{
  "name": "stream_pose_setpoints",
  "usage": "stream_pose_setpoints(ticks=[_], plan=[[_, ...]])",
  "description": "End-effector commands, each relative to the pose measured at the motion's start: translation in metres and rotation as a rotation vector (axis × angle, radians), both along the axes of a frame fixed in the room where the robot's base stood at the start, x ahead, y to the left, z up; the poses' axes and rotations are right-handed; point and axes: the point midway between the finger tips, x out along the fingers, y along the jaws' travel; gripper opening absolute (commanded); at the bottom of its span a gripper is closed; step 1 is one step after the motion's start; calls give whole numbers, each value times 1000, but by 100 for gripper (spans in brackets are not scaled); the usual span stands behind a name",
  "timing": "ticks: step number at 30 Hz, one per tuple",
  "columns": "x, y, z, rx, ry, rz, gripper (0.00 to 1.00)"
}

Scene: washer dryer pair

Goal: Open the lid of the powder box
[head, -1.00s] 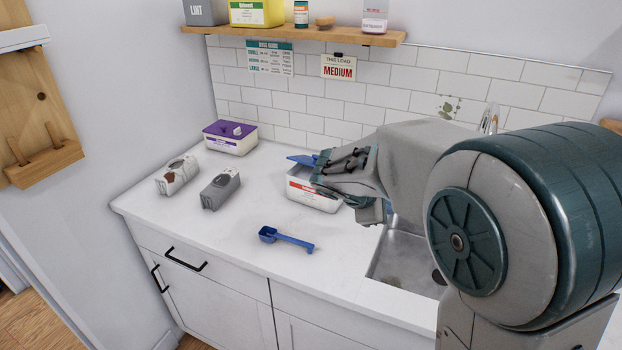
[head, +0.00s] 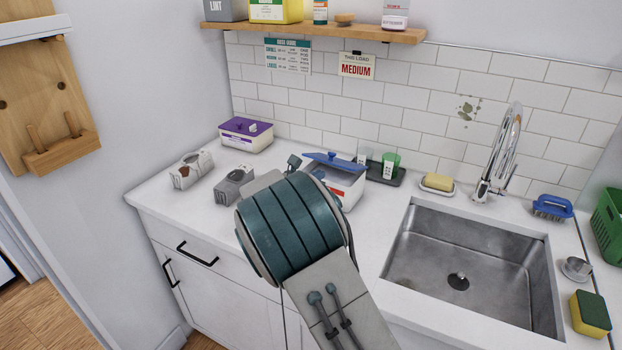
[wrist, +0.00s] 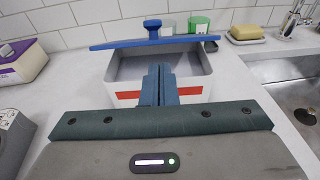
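The white powder box (head: 347,190) with a red label stands on the counter. Its blue lid (head: 332,162) with a knob is raised at a tilt. In the wrist view, the lid (wrist: 155,43) shows nearly edge-on above the back of the box (wrist: 195,90), and the grey inside is visible under it. My gripper (wrist: 160,72) is at the front of the box, its two blue-grey fingers together with nothing seen between them. The fingertips overlap the box opening in the picture; I cannot tell whether they touch it. My arm hides the fingers in the head view.
A dark tray with cups (head: 388,168) and a soap dish (head: 437,184) are behind and right. The sink (head: 470,262) lies to the right.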

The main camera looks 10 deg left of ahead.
Motion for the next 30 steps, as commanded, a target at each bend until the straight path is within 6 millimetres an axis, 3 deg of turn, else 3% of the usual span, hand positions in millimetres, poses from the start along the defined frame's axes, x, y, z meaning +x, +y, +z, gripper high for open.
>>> stream_pose_setpoints(ticks=[3, 9, 22, 30], plan=[[19, -9, -2, 0, 0, -2, 0], [37, -16, -6, 2, 0, 0, 0], [40, -18, -7, 4, 2, -1, 0], [43, -20, 9, 32, 66, -4, 0]])
